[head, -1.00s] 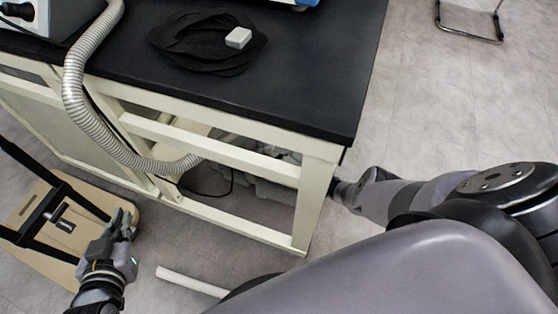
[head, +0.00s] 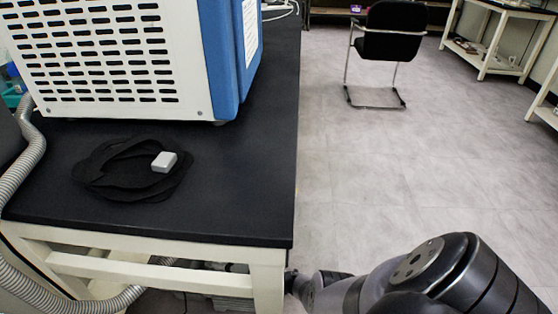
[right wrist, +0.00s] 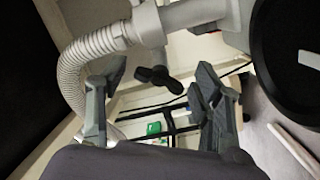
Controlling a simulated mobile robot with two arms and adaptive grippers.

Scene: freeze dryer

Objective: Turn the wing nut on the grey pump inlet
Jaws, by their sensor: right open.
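In the right wrist view a dark wing nut (right wrist: 158,79) shows below the light grey pump inlet pipe (right wrist: 190,14). It appears between the fingers of my right gripper (right wrist: 150,84), which is open with nothing held. The fingers look apart from the wing nut, but the depth between them is hard to tell. A ribbed grey hose (right wrist: 72,75) joins the inlet pipe; it also shows at the left of the head view (head: 28,165). In the head view my right gripper is hidden behind the bench. My left gripper is in neither current view.
The black bench top (head: 230,190) carries a blue-and-white machine (head: 105,60) and a black coil (head: 110,175) with a small grey block (head: 164,161). A dark round body (right wrist: 292,60) is close at right in the wrist view. Open floor (head: 370,180) extends right, with a chair (head: 393,35) farther back.

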